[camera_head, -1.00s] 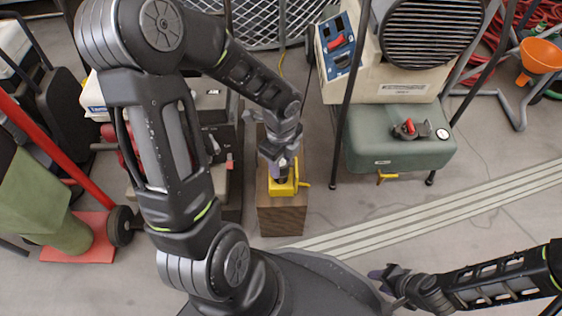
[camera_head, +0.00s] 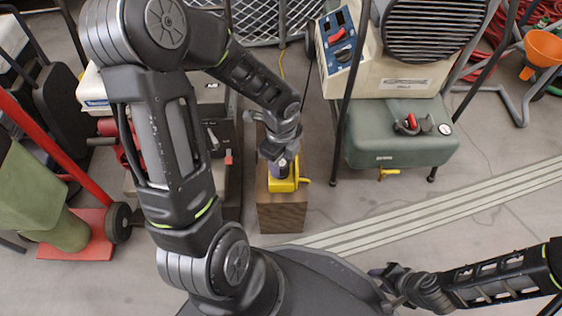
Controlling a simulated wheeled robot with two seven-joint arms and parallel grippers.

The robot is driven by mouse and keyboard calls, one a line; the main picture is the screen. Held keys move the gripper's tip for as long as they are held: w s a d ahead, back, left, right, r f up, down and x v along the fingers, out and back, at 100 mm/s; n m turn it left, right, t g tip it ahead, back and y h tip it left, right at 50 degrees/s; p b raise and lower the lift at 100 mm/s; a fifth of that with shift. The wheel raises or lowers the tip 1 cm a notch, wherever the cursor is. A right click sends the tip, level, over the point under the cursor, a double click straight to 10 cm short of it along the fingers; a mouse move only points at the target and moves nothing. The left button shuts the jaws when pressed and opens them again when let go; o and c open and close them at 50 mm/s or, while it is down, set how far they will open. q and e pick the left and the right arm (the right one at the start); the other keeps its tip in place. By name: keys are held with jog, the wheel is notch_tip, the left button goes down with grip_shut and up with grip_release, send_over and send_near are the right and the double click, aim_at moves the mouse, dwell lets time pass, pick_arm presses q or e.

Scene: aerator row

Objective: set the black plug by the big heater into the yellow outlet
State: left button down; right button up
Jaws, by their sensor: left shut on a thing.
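The yellow outlet (camera_head: 283,184) sits on top of a brown wooden block (camera_head: 282,214) left of the big heater (camera_head: 395,82). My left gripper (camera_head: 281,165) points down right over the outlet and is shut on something. This is probably the black plug, a small dark part between the fingers just above the outlet; the fingers mostly hide it. I cannot tell whether it touches the outlet or is in it. My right gripper (camera_head: 387,275) is low in the picture, far from the outlet. Its fingers are too small and dark to tell open from shut.
The heater's green tank (camera_head: 398,135) and black frame stand close right of the block. Machinery on a dark cart (camera_head: 230,180) is close on the left. A red hand truck (camera_head: 85,232) stands farther left.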

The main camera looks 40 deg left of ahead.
pick_arm(q)
jog(key=shift+f+b, duration=0.5)
jog(key=shift+f, duration=0.25)
jog(key=c, duration=0.8)
grip_release()
jog(key=shift+r, duration=0.1)
jog(key=shift+w, duration=0.1)
notch_tip(320, 180, up, 8)
jog(key=p, duration=0.4)
jog(key=shift+p, duration=0.35)
jog(key=shift+s+f, duration=0.2)
jog(key=shift+s, duration=0.15)
